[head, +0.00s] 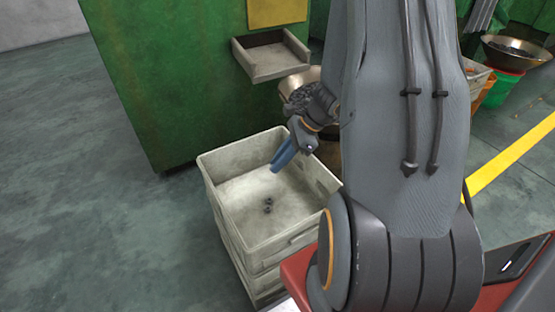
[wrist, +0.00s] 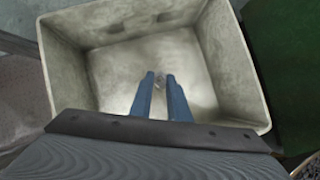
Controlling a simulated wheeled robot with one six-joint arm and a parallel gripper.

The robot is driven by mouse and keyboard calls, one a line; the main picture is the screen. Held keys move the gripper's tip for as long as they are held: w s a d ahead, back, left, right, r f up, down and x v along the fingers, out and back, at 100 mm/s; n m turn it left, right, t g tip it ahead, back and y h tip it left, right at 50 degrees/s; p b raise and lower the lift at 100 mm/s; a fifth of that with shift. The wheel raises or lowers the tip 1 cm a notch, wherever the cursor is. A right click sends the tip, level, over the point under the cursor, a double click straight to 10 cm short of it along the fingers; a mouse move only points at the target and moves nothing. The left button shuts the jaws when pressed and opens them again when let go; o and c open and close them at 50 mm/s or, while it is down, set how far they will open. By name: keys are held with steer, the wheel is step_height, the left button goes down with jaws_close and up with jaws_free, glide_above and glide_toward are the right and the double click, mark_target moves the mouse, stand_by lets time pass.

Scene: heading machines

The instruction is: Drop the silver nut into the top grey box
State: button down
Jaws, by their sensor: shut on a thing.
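The top grey box (head: 238,200) is the open, uppermost box of a stack in the head view. In the wrist view its pale inside (wrist: 235,65) fills most of the picture. My gripper (head: 277,166), with blue fingers, points down over the opening of this box. In the wrist view my gripper (wrist: 160,79) is shut on the silver nut (wrist: 160,84), a small light piece between the fingertips. The nut cannot be made out in the head view.
A green machine (head: 170,75) with a grey chute tray (head: 272,58) stands behind the stack. A metal bowl (head: 515,50) on a green bucket is at the far right. The floor at left is clear.

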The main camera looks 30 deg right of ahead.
steer(key=shift+f, duration=0.45)
steer(key=c, duration=1.6)
jaws_free()
steer(key=p+v, duration=0.1)
steer(key=v, duration=0.6)
steer(key=shift+d+r, duration=0.2)
steer(key=shift+r, duration=0.15)
